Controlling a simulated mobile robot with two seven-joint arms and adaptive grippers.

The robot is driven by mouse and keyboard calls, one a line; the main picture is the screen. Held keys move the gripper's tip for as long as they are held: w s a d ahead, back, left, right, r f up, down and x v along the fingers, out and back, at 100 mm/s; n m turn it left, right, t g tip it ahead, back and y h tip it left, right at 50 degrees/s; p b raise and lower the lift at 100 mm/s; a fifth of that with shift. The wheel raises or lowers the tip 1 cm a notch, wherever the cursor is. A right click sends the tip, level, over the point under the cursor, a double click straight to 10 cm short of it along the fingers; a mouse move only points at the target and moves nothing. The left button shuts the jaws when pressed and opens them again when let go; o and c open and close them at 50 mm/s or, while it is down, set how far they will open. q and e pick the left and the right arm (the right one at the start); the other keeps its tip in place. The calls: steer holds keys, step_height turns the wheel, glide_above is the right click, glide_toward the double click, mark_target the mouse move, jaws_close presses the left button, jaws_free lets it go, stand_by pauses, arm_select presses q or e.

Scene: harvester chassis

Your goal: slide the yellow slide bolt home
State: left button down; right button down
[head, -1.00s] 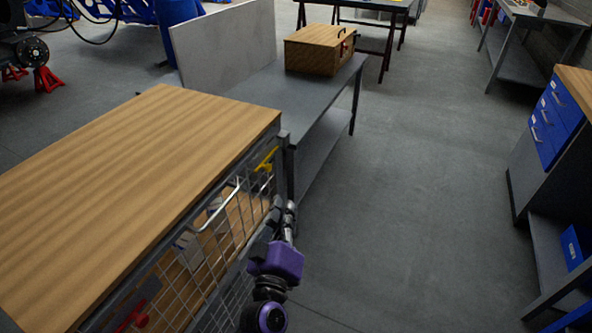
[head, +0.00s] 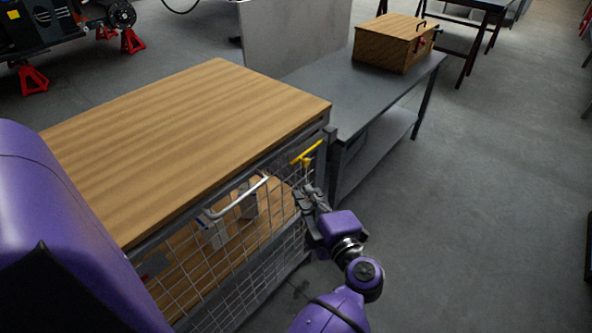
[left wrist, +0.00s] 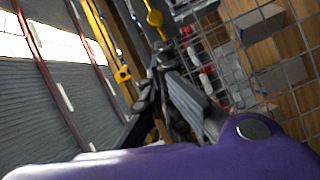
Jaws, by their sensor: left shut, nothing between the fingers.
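The yellow slide bolt (head: 307,153) sits at the upper right corner of the mesh door (head: 262,235), just under the wooden top, with its short grip hanging down. My left gripper (head: 306,194) is shut and empty. It is just below the bolt, in front of the mesh, and appears apart from the bolt. In the left wrist view a yellow piece (left wrist: 155,18), likely the bolt's grip, shows just beyond my fingers (left wrist: 160,62). How far the bolt is slid in cannot be told. My right gripper is out of view.
A pale bar handle (head: 238,197) crosses the door. Grey boxes (head: 215,233) stand inside the cage. A grey bench (head: 350,93) with a wooden box (head: 392,45) adjoins at the right. The floor (head: 480,200) to the right is open.

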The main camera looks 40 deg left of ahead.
arm_select(q)
steer(key=p+x, duration=0.1)
steer(key=x, duration=0.9)
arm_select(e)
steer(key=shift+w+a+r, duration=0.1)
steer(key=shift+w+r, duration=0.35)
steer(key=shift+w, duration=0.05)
arm_select(q)
steer(key=shift+r, duration=0.1)
steer(key=w, duration=0.5)
steer(key=shift+w+d, duration=0.3)
steer(key=shift+w, duration=0.05)
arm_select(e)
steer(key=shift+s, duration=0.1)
